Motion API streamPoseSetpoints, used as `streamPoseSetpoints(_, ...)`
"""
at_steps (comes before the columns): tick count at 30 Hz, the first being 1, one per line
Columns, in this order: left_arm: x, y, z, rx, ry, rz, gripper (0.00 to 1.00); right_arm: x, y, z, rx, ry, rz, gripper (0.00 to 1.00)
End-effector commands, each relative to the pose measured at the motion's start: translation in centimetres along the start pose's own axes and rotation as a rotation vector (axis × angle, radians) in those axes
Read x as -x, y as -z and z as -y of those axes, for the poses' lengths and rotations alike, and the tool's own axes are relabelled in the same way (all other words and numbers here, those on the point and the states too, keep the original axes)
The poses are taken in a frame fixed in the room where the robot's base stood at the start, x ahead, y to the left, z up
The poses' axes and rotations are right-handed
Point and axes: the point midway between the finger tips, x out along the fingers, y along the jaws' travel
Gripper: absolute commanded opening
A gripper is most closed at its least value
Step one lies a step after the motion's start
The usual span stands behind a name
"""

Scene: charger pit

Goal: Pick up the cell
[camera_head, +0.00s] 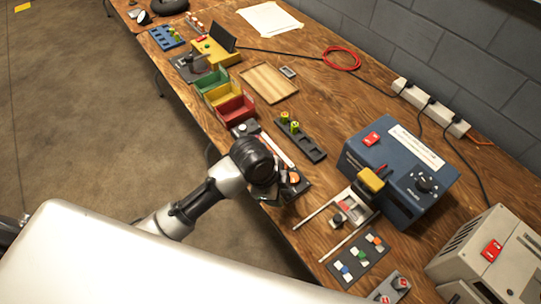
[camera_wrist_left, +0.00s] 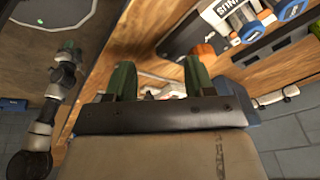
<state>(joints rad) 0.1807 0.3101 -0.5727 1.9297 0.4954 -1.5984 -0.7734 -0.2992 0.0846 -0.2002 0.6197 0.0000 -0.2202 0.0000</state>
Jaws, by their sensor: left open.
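Two green-and-yellow cells (camera_head: 289,122) stand upright in a black rack (camera_head: 309,146) near the middle of the bench in the head view. Which cell is meant, I cannot tell. My left gripper (camera_head: 287,188) is at the front edge of the bench, apart from these cells and nearer to me, over a dark piece with orange on it. Its green fingers (camera_wrist_left: 158,80) are spread in the left wrist view, with no cell clearly between them. An orange part (camera_wrist_left: 204,52) shows just beyond one finger. Another arm, seemingly my right, appears at the left there; its jaws are unclear.
A blue charger box (camera_head: 400,170) stands right of the rack. A slide fixture (camera_head: 340,215) and a dark plate with coloured parts (camera_head: 357,258) lie before it. Green, yellow and red bins (camera_head: 236,112) and a wooden tray (camera_head: 269,83) stand beyond the rack.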

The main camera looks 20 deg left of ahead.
Motion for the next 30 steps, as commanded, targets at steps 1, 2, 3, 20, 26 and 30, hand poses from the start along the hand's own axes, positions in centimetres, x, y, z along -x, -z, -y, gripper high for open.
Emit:
streamPoseSetpoints(1, 0.3, 0.2, 1.2, -0.080, -0.007, 0.015, 0.54, 0.0, 0.0, 0.1, -0.001, 0.002, 0.000, 0.43)
streamPoseSetpoints(2, 0.5, 0.4, 1.8, -0.132, -0.016, 0.024, 0.54, 0.0, 0.0, 0.2, -0.002, 0.003, 0.000, 0.43)
streamPoseSetpoints(3, 0.8, 0.6, 2.7, -0.207, -0.028, 0.037, 0.54, 0.0, 0.0, 0.3, -0.002, 0.004, 0.000, 0.43)
streamPoseSetpoints(20, 7.0, -2.3, 12.9, -0.882, -0.250, 0.216, 0.54, 0.1, 0.1, 0.5, -0.004, 0.006, -0.001, 0.43)
streamPoseSetpoints(26, 4.4, -3.1, 12.6, -0.886, -0.254, 0.215, 0.54, 0.1, 0.1, 0.5, -0.004, 0.006, -0.001, 0.43)
streamPoseSetpoints(30, 2.7, -3.7, 12.4, -0.885, -0.252, 0.216, 0.54, 0.2, 0.1, 0.5, -0.003, 0.006, -0.001, 0.43)
